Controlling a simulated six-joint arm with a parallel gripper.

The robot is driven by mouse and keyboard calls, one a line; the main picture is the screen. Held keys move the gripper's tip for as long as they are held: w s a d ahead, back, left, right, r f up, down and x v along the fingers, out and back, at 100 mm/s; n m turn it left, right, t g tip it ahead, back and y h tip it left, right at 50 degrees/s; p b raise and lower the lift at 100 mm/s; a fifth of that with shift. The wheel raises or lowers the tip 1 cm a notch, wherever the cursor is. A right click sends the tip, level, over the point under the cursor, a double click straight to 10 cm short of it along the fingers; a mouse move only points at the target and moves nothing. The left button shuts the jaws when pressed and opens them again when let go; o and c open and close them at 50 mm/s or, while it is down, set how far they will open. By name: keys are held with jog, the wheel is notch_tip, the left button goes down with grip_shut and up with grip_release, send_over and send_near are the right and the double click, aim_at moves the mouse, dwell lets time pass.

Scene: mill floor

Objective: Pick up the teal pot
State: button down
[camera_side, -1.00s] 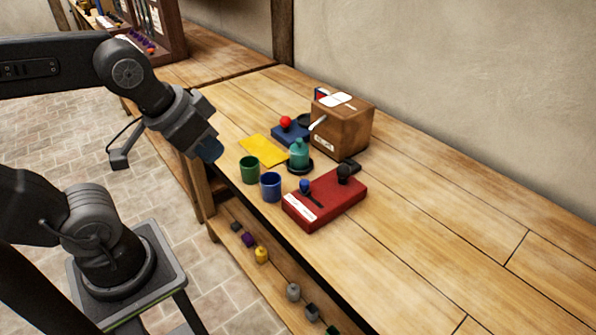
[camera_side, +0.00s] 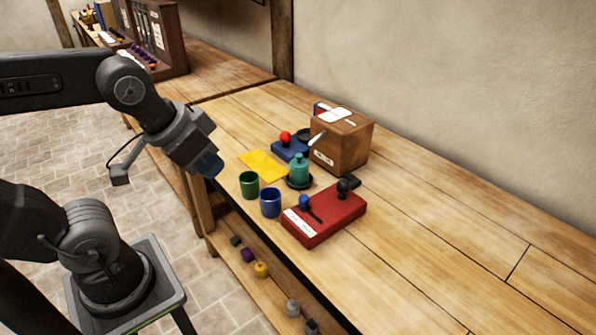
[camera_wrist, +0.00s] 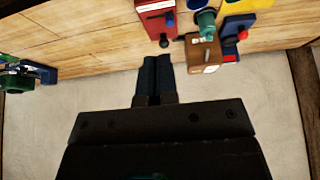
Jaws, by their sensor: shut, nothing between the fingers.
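The teal pot (camera_side: 299,170) stands upright on a dark round base on the wooden bench, behind the green and blue cups. It also shows in the wrist view (camera_wrist: 206,21), near the top edge, beside the brown box. My gripper (camera_side: 211,166) is at the bench's near edge in the side view, left of the pot and well apart from it. In the wrist view my gripper's dark fingers (camera_wrist: 157,62) are together, with nothing between them.
A green cup (camera_side: 249,185) and a blue cup (camera_side: 271,203) stand in front of the pot. A red box with knobs (camera_side: 325,216) lies to the right, a brown box (camera_side: 341,142) behind. A yellow sheet (camera_side: 263,165) and a blue box with a red knob (camera_side: 290,149) lie nearby. The bench's right side is clear.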

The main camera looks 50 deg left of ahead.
jog(key=shift+c, duration=1.5)
grip_release()
jog(key=n+g+y, duration=0.3)
jog(key=n+y, duration=0.1)
jog(key=n, duration=0.7)
send_over(299, 160)
jog(key=s+d, duration=0.2)
jog(key=d, duration=0.1)
notch_tip(299, 160, down, 8)
jog(key=x, duration=0.8)
jog(key=shift+w+d+f, duration=0.1)
jog(key=shift+w+f, duration=0.1)
jog(key=shift+f, duration=0.25)
jog(key=shift+s+x, duration=0.15)
jog(key=shift+x, duration=1.2)
jog(key=shift+s+x, duration=0.1)
jog(key=shift+x, duration=1.2)
